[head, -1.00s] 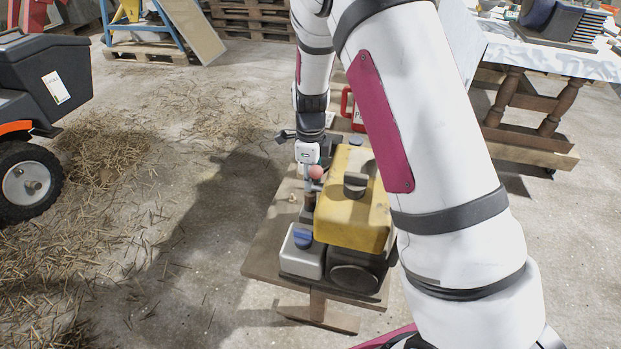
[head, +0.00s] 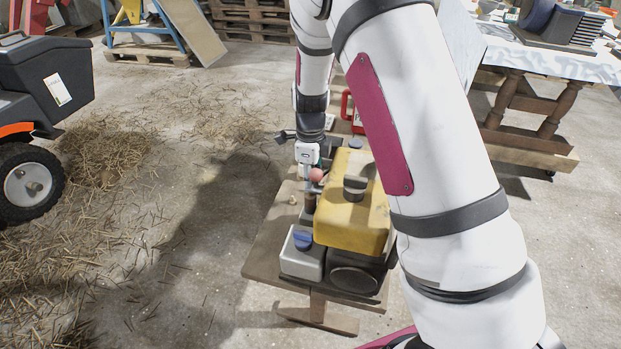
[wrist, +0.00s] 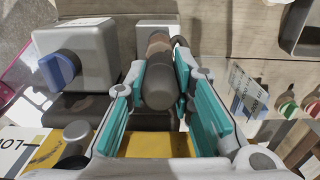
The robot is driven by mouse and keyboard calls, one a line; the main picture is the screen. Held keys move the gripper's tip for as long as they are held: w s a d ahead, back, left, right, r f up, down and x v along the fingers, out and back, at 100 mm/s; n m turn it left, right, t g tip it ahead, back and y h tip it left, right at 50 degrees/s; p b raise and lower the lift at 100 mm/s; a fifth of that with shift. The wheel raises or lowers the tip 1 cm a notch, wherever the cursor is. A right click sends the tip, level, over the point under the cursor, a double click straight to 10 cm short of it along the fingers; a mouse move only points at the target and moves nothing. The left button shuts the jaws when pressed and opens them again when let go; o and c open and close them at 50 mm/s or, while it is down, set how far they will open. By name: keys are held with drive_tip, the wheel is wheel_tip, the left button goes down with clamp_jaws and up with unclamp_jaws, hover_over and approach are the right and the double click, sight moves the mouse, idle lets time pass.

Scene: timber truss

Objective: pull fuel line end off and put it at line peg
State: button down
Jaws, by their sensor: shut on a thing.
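In the wrist view my gripper (wrist: 162,80) has its teal-padded fingers on both sides of a dark grey rounded plug with a brown band (wrist: 160,92), which I take to be the fuel line end. The fingers are shut on it. Whether it is still seated on a fitting cannot be told. In the head view my gripper (head: 308,184) points down beside the yellow-topped engine (head: 348,222), close to a red ball knob (head: 316,175). Its fingertips are small and partly hidden there. I cannot pick out the line peg with certainty.
A grey box with a blue knob (head: 303,262) stands beside the engine on a wooden bench (head: 262,258); it also shows in the wrist view (wrist: 75,65). A red item (head: 346,104) is behind. Green and red round pieces (wrist: 287,107) lie at right. Open floor is left.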

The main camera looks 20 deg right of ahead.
drive_tip(key=shift+r+p, duration=0.95)
drive_tip(key=shift+r, duration=0.5)
